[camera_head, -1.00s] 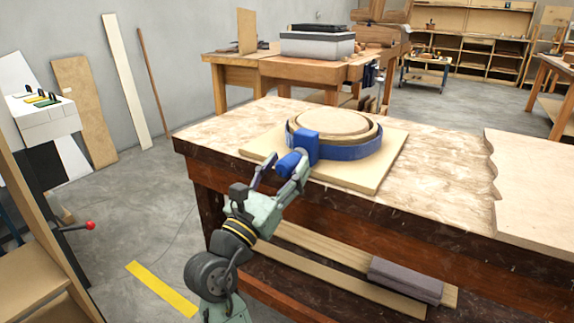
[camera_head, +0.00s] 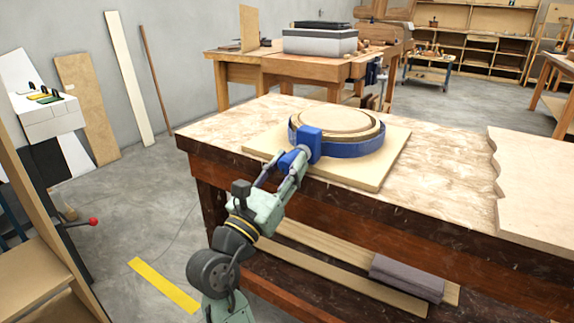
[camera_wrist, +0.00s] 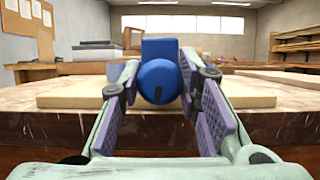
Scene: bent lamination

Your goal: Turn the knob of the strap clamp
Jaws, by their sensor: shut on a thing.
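The strap clamp (camera_head: 366,152) is a blue band around a round wooden form (camera_head: 333,119) on a flat board (camera_head: 385,172). Its blue block (camera_head: 312,139) stands at the front left of the ring. The blue knob (camera_wrist: 158,82) sticks out from this block towards me and fills the gap between the fingers in the wrist view. My gripper (camera_head: 291,162) is shut on the knob, with one finger on each side of it. In the wrist view the block (camera_wrist: 160,47) shows above the knob, and the ring behind is hidden.
The board lies on a workbench (camera_head: 440,165) with a worn top. A wavy-edged wooden sheet (camera_head: 535,180) lies at its right. Long planks (camera_head: 330,270) rest on the shelf below. A second bench (camera_head: 265,68) stands behind. A red-tipped lever (camera_head: 93,221) is at the left.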

